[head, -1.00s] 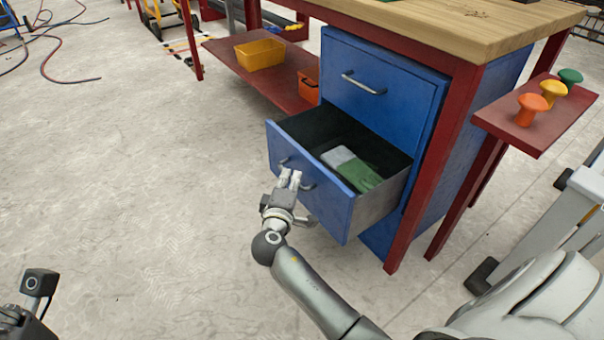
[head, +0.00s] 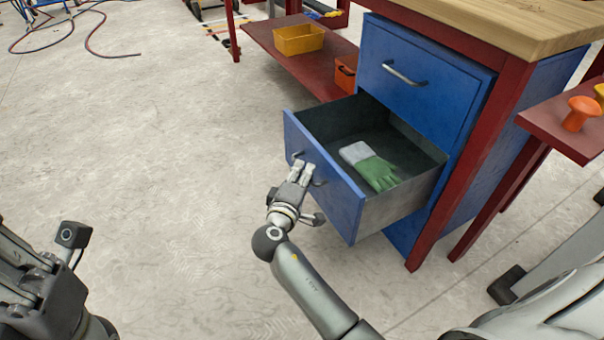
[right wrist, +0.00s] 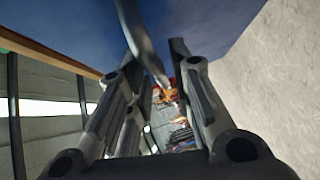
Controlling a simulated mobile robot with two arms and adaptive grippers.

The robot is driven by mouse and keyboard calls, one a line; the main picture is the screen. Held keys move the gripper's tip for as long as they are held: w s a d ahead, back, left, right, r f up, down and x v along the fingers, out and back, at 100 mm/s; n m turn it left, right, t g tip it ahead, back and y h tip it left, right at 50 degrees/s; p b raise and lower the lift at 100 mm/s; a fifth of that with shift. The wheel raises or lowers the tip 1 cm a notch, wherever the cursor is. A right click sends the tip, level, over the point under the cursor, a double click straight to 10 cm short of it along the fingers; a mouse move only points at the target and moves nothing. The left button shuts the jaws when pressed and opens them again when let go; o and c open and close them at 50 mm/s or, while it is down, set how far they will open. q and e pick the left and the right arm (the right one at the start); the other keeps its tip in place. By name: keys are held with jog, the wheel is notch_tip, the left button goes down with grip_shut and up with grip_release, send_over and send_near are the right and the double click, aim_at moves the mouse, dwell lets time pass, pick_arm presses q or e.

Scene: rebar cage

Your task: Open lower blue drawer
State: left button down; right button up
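The lower blue drawer (head: 335,196) stands pulled well out of the cabinet. Inside it lies a green and grey glove (head: 371,167). My right gripper (head: 302,166) is at the drawer's front, at its metal handle (head: 319,182). In the right wrist view the handle bar (right wrist: 146,42) passes between the two fingers, which look closed around it. Part of my left gripper (head: 40,285) shows at the lower left edge, away from the drawer. Its fingertips are not clearly seen.
The upper blue drawer (head: 425,82) is closed under the wooden worktop (head: 490,25). A red table leg (head: 468,165) stands right of the drawers. A red shelf (head: 290,60) bears a yellow bin (head: 298,40).

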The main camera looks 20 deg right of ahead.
jog(key=shift+o, duration=0.5)
jog(key=v, duration=0.7)
jog(key=shift+a, duration=0.15)
jog(key=shift+s+r, duration=0.1)
